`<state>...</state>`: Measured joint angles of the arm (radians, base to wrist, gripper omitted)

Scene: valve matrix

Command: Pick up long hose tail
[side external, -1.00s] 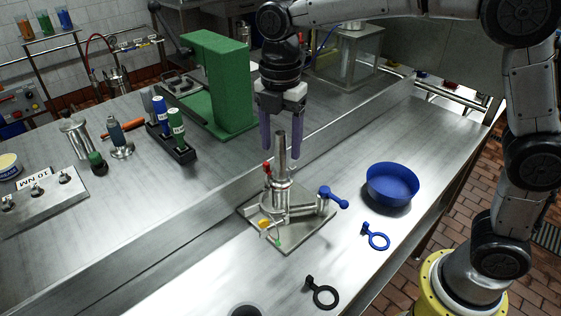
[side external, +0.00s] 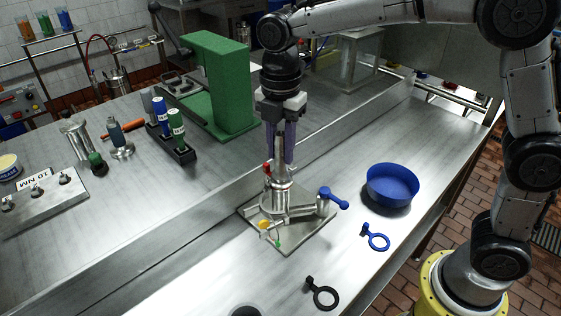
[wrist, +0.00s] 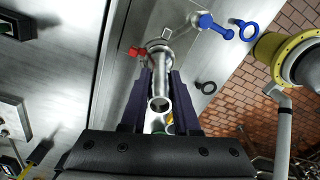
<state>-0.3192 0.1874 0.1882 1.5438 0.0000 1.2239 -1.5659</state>
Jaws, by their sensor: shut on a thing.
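The long hose tail (side external: 281,150) is a grey metal tube standing upright on the metal valve assembly (side external: 277,203). My gripper (side external: 280,158), with purple fingers, points straight down and is shut on the tube, one finger on each side. In the wrist view the hose tail (wrist: 160,98) lies between the two fingers of my gripper (wrist: 160,76), its open round end toward the camera. The tube's lower end meets the valve body, and I cannot tell whether it is lifted off. The fingers partly hide it in the side view.
A blue-handled valve (side external: 334,198) and a red handle (wrist: 137,51) are close to the tube. A blue bowl (side external: 392,184), a blue ring (side external: 377,238) and a black ring (side external: 323,296) lie to the right and front. A green press (side external: 222,85) stands behind. A raised ledge runs behind the valve.

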